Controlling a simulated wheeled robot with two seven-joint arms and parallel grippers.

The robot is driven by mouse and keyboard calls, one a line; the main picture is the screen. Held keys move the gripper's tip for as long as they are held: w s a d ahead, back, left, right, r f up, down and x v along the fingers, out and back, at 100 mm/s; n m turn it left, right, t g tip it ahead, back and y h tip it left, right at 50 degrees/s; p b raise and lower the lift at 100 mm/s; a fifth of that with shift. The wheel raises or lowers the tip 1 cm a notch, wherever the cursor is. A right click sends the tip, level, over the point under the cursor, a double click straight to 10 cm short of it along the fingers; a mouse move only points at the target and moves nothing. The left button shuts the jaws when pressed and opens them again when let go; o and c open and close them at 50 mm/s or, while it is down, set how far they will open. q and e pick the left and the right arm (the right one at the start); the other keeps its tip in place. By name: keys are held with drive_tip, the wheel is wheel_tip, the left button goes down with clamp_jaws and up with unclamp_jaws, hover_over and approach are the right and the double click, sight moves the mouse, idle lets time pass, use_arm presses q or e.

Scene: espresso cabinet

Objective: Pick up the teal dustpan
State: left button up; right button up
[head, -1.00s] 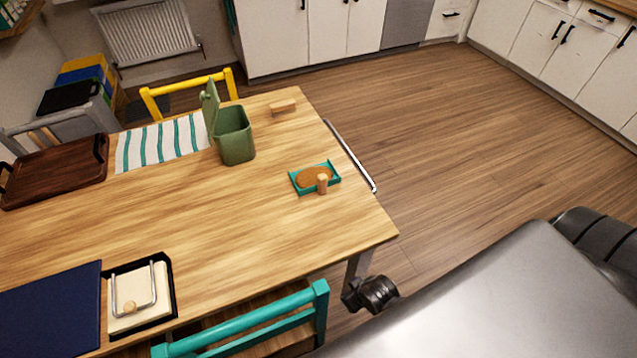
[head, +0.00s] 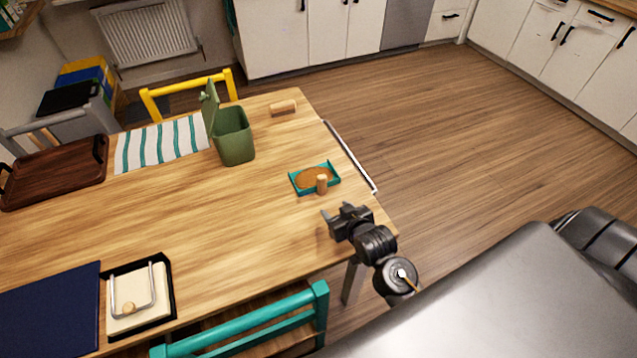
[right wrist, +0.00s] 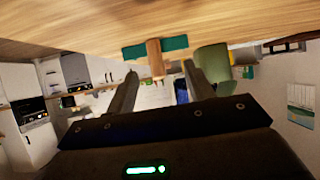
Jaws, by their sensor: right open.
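The teal dustpan (head: 301,187) lies on the wooden table near its right edge, with brown material in its pan and a wooden handle (head: 321,184) at its front. My right gripper (head: 331,216) is above the table's right corner, in front of the dustpan and apart from it. The right gripper is open and empty. In the right wrist view the picture is upside down, and the dustpan (right wrist: 176,44) shows ahead between the fingers (right wrist: 157,92), with its handle pointing toward me. My left gripper is not in view.
The table (head: 215,210) is clear around the dustpan. A green bin (head: 236,138) with its lid up stands behind left, with a small wooden block (head: 283,108) beyond. A teal chair (head: 250,320) is at the front. A metal rail (head: 350,158) runs along the right edge.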

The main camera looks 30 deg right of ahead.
sight(323, 184)
drive_tip(key=w, duration=0.1)
drive_tip(key=w+t, duration=0.1)
drive_tip(key=w+r, duration=0.1)
drive_tip(key=shift+w+d+t, duration=0.2)
drive_tip(key=shift+d+t, duration=0.1)
drive_tip(key=shift+d, duration=0.1)
drive_tip(key=x, duration=0.5)
drive_tip(key=shift+w+d+f, duration=0.1)
drive_tip(key=shift+w+f, duration=0.05)
drive_tip(key=shift+w, duration=0.05)
drive_tip(key=shift+w+p, duration=0.15)
drive_tip(key=shift+p, duration=0.25)
drive_tip(key=x, duration=0.3)
drive_tip(key=p+x, duration=0.1)
drive_tip(key=shift+w+d+f, duration=0.25)
drive_tip(key=shift+w+d, duration=0.1)
drive_tip(key=c, duration=1.1)
drive_tip(key=shift+r, duration=0.15)
drive_tip(key=shift+c, duration=0.2)
